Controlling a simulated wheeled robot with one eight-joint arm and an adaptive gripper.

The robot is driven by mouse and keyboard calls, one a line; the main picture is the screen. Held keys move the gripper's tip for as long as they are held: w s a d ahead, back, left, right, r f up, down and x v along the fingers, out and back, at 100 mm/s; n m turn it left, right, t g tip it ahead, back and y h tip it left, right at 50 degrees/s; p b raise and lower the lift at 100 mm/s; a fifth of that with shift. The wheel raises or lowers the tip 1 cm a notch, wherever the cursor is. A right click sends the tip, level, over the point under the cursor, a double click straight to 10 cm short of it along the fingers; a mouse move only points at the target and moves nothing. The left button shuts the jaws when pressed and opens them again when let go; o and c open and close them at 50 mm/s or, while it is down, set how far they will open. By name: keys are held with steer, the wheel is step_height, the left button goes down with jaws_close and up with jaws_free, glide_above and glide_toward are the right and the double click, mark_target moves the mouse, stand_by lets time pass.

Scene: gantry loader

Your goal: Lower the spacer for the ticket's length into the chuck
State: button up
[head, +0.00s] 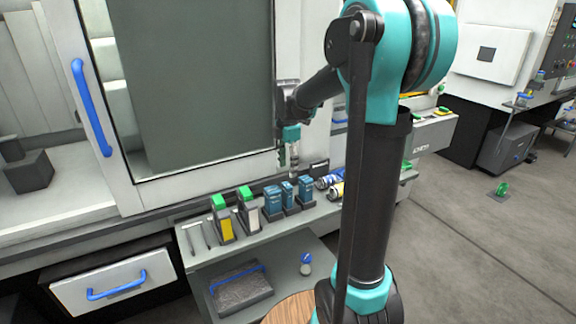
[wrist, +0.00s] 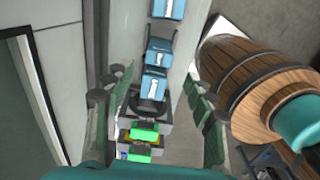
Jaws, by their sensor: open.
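My gripper (head: 291,162) is open and empty above the narrow bench shelf; its spread fingers also show in the wrist view (wrist: 163,118). Blue blocks with white marks (head: 288,195) stand in dark holders below it; they also show in the wrist view (wrist: 153,85), between and beyond the fingers. To their left are two green-topped pieces, one with a yellow front (head: 226,228) and one with a pale front (head: 252,217). I cannot tell which piece is a spacer. No ticket is readable, and I cannot identify the chuck.
A sliding door with a blue handle (head: 91,108) stands behind the shelf. A dark stepped block (head: 28,170) sits inside the machine at left. Blue and yellow cylinders (head: 330,182) lie right of the blocks. A wooden barrel (wrist: 250,80) stands beside the shelf. The floor at right is mostly clear.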

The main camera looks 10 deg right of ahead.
mark_target(288, 185)
steer(key=shift+a+f, duration=0.1)
steer(key=shift+f, duration=4.9)
steer(key=shift+c, duration=0.5)
steer(key=c, duration=1)
steer(key=shift+r, duration=0.4)
steer(key=shift+r, duration=3.15)
